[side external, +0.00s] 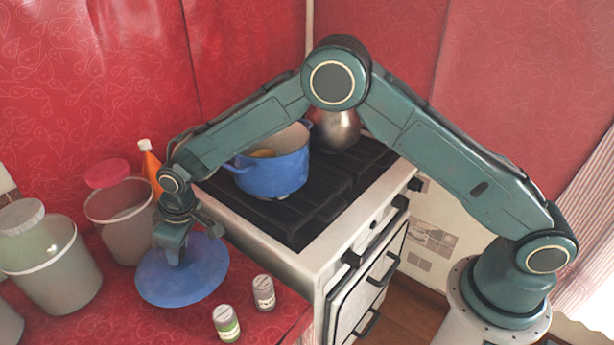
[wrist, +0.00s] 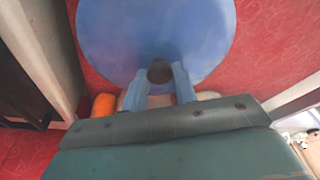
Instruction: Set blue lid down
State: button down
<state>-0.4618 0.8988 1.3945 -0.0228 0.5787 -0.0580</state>
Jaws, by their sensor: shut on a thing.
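The blue lid (side external: 205,279) is a wide, round disc at the red counter, left of the stove in the side view. My gripper (side external: 175,258) is above its middle and shut on its knob. In the wrist view the lid (wrist: 120,35) fills the upper middle, and the dark knob (wrist: 159,70) sits between the two fingers of my gripper (wrist: 160,88). The lid looks roughly level, slightly tilted in the side view. I cannot tell whether its underside touches the counter. A blue pot (side external: 275,173) stands uncovered on the stove, with something yellowish inside.
Two small jars (side external: 227,323) (side external: 263,292) stand close to the lid's right front. Large canisters (side external: 50,260) (side external: 122,215) and an orange bottle (side external: 151,165) stand behind and left. The stove (side external: 318,240) borders the counter (side external: 290,312). A metal vessel (side external: 336,128) stands behind the pot.

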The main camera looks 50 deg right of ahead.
aim_at(183, 257)
jog(key=shift+f, duration=2.1)
jog(key=shift+f, duration=0.15)
jog(key=c, duration=1.1)
grip_release()
jog(key=v, duration=1.2)
jog(key=shift+r, duration=0.2)
